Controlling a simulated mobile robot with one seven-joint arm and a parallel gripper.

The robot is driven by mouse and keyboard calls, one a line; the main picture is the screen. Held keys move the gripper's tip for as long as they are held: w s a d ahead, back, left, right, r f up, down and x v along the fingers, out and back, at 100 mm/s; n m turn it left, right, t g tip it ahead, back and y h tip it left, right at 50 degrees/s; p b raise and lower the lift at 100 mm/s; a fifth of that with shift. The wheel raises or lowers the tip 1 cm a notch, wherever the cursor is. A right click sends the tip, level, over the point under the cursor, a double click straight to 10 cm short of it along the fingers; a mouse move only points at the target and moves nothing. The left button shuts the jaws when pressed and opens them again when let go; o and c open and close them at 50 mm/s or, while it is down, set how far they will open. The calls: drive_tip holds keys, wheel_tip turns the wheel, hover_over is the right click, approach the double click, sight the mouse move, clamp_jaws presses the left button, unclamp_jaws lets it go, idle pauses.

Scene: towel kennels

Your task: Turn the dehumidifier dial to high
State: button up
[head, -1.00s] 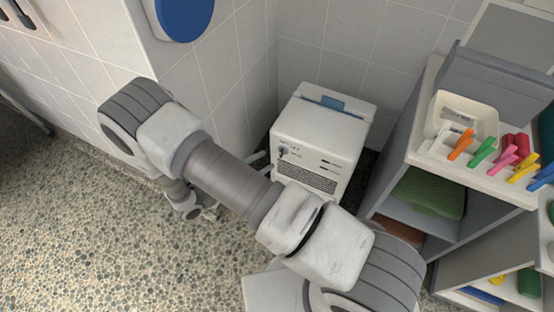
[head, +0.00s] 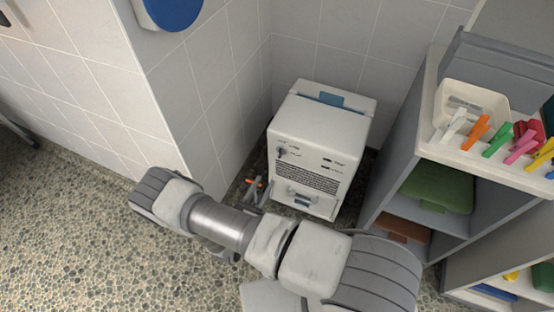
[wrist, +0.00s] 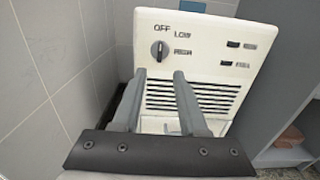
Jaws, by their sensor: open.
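The dehumidifier (head: 312,118) is a white box on the floor in the wall corner. Its round dark dial (head: 282,152) is at the upper left of the front panel. In the wrist view the dial (wrist: 159,50) has OFF above it, LOW to its upper right and a blurred label to its right. Its light pointer mark looks near vertical, towards OFF. My gripper (wrist: 160,76) is open and empty, with its fingertips just below the dial in the picture; I cannot tell the gap.
A tiled wall (head: 205,95) stands close on the left. A grey shelf unit (head: 395,150) stands close on the right, with a white bin (head: 470,97), coloured clips (head: 497,138) and a folded green towel (head: 437,187). Open pebbled floor (head: 80,230) lies at the left front.

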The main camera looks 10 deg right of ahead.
sight(279, 155)
drive_tip(key=b+x, duration=0.2)
drive_tip(key=x, duration=0.9)
drive_tip(key=shift+w+d+b, duration=0.2)
drive_tip(key=shift+w+b, duration=0.1)
drive_tip(key=shift+c, duration=0.3)
clamp_jaws()
